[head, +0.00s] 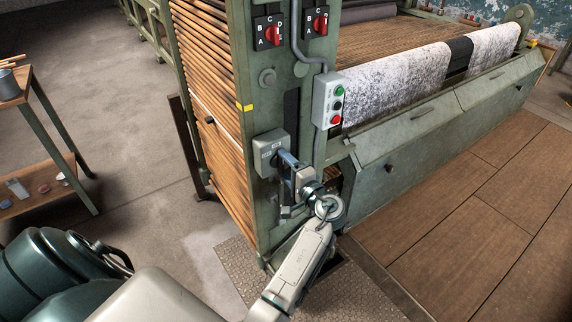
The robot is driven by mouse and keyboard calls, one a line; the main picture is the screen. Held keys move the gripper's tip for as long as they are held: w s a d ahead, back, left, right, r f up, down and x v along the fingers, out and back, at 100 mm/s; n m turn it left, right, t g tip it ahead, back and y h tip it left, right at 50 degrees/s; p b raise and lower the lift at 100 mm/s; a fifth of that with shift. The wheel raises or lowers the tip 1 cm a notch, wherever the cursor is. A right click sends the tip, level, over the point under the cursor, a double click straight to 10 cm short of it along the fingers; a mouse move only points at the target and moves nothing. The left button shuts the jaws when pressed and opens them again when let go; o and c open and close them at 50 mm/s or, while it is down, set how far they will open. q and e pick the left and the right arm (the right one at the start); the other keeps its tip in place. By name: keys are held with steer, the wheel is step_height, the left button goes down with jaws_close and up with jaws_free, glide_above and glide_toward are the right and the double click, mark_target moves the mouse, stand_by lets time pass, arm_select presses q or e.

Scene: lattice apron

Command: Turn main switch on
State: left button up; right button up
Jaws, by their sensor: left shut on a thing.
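The main switch looks to be the grey-green box (266,147) on the front post of the green machine, below the push-button box. My left gripper (286,160) is at the right side of this box and is shut on its handle. The gripper covers the handle, so its on or off position cannot be told. My left arm reaches up to it from the bottom of the head view. My right gripper is not in view.
A button box (328,100) with green, black and red buttons hangs just above right of the gripper. Two red rotary selectors (271,33) (319,23) sit higher. A sloped green machine cover (405,140) lies to the right. A small table (10,88) stands at far left.

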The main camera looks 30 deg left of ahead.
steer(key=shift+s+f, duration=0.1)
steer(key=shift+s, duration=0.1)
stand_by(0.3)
arm_select(q)
steer(key=o, duration=1)
